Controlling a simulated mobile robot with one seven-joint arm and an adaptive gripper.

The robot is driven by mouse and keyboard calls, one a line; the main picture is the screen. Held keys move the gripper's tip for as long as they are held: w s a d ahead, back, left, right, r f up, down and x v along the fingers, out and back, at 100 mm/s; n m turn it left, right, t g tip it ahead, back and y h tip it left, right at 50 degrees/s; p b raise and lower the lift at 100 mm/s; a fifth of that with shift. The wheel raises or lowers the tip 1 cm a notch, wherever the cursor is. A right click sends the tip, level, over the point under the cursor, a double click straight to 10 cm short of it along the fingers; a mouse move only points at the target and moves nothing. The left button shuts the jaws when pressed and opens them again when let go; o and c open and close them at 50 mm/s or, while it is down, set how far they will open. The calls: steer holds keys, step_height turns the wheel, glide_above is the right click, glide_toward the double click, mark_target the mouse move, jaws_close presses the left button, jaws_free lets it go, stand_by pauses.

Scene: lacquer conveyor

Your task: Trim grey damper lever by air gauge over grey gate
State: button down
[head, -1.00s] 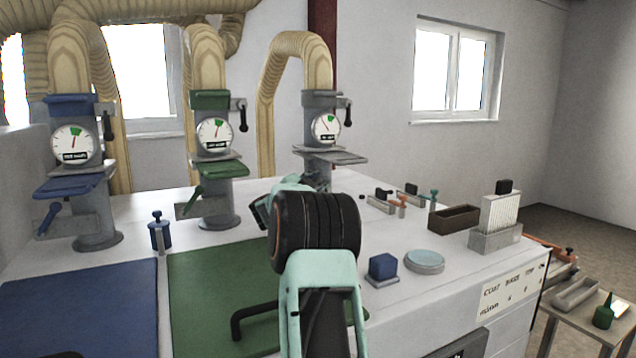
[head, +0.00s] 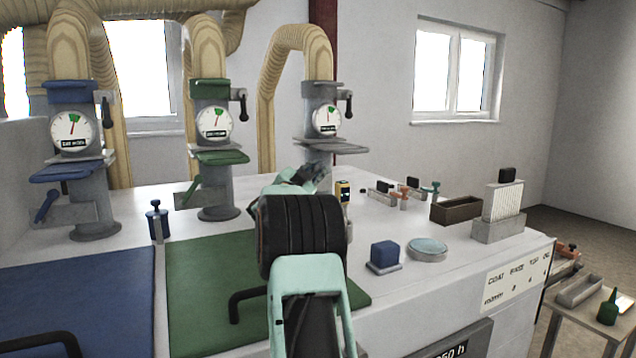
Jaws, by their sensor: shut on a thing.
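The grey gate (head: 318,157) stands at the back, under the rightmost wooden-looking duct. Its round air gauge (head: 326,119) has a white face with a green sector near the top, and the thin needle points about upward, by that sector. My gripper (head: 312,176) is low at the gate's front left, below its grey shelf. It is shut on the grey damper lever, which my fingers and arm hide. The exact grip on the lever cannot be seen. A black handle (head: 349,104) hangs at the gate's right side.
A green gate (head: 214,190) and a blue gate (head: 92,205) with similar gauges stand to the left. A yellow-black item (head: 343,190) is right beside my arm. A blue block (head: 385,254), a round dish (head: 428,247) and a brown box (head: 456,210) stand to the right.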

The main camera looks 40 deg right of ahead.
steer(key=shift+a+r+n+h+b, duration=0.15)
steer(key=shift+r+n+h+b, duration=0.05)
steer(key=shift+n+h+b, duration=0.1)
steer(key=shift+w, duration=0.1)
steer(key=c, duration=2)
jaws_free()
steer(key=shift+p, duration=0.3)
